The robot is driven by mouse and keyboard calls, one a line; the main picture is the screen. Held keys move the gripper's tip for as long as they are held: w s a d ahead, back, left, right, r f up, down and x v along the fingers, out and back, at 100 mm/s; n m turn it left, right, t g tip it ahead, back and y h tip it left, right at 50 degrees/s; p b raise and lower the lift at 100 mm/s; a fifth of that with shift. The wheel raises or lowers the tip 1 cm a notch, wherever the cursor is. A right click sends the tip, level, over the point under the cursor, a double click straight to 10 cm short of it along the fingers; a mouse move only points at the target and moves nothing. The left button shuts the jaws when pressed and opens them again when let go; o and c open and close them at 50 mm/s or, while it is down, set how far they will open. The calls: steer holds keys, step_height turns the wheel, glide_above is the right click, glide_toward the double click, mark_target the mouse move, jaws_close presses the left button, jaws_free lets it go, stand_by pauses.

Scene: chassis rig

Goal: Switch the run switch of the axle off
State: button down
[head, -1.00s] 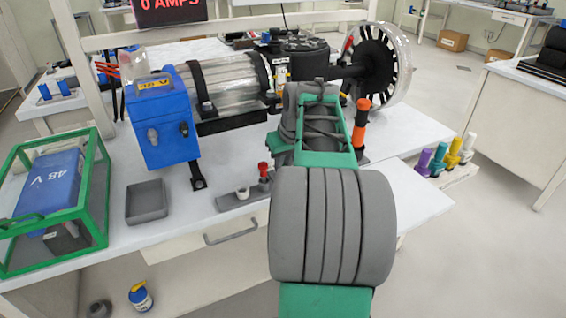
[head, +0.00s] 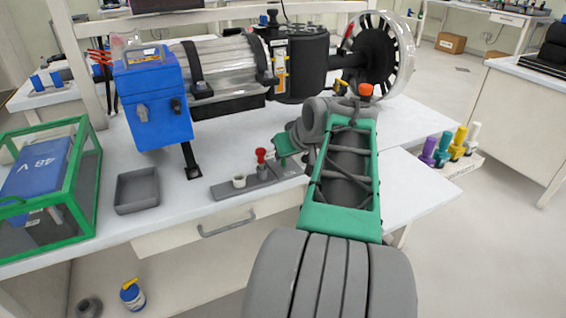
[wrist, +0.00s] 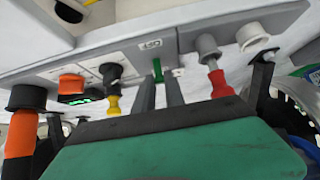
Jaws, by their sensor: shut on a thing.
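My gripper (wrist: 159,82) is shut around this lever, one dark finger on each side. In the head view my gripper (head: 287,143) is low over the bench's front, right of a red-topped part (head: 261,155) on a grey strip (head: 228,188). My forearm hides the spot behind it. The axle with its black-and-white wheel (head: 383,55) stands at the back right.
A red handle (wrist: 220,84), white knob (wrist: 250,36), yellow-handled part (wrist: 113,103) and orange-topped part (wrist: 71,85) stand close around my fingers. A blue box (head: 155,100), grey tray (head: 137,190) and green-framed battery case (head: 45,185) are to the left.

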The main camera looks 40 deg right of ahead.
steer(key=t+b, duration=0.1)
steer(key=b, duration=0.1)
steer(key=s+f+t+h+b, duration=0.1)
steer(key=t+b, duration=0.1)
steer(key=b, duration=0.1)
steer(key=s+t+b, duration=0.1)
steer(key=b, duration=0.2)
steer(key=shift+a+f, duration=0.15)
steer(key=shift+a, duration=0.1)
steer(key=shift+s+t+h+b, duration=0.1)
steer(key=shift+t+h+b, duration=0.2)
steer(key=shift+t+b, duration=0.65)
steer(key=shift+a+r, duration=0.1)
steer(key=shift+r, duration=0.1)
steer(key=c, duration=1.4)
jaws_free()
